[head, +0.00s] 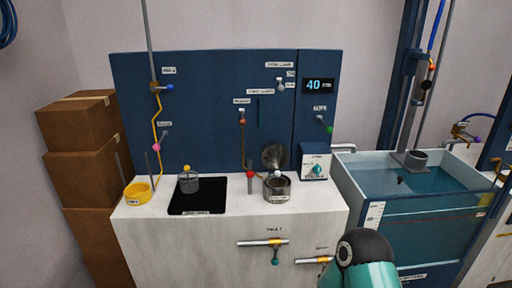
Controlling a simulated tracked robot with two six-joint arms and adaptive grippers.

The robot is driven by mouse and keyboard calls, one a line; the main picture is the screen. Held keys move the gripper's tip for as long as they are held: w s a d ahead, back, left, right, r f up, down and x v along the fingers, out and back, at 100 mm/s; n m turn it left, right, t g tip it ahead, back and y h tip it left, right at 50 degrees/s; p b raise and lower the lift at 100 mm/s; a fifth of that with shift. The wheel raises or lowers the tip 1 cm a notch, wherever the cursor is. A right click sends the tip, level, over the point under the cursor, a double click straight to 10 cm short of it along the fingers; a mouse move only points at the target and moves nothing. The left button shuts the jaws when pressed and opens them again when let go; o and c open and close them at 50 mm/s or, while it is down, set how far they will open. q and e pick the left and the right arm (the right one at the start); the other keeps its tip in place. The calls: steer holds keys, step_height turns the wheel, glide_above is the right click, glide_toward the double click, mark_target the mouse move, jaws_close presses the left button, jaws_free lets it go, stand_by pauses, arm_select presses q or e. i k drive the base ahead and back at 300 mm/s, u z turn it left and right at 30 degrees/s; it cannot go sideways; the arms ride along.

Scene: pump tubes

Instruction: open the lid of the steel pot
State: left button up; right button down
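The steel pot (277,189) stands on the white counter (225,204), right of the black mat. A round grey metal disc (274,154), which looks like its lid, stands raised behind the pot's rim. The pot's mouth shows uncovered below it. Whether the disc is hinged to the pot is too small to tell. A teal and black part of my own arm shows at the bottom, right of centre, in front of the counter and apart from the pot. No gripper fingers show in the head view.
A red-knobbed rod (250,180) stands close left of the pot, and a dial box (315,165) at its right. A clear jar (188,182) is on the black mat (205,206); a yellow ring (137,193) lies left. A water tank (375,218) stands right. Pipes jut from the counter front.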

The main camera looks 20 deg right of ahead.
mark_target(274, 155)
steer(key=u, duration=0.1)
steer(key=i, duration=1)
steer(key=z, duration=0.05)
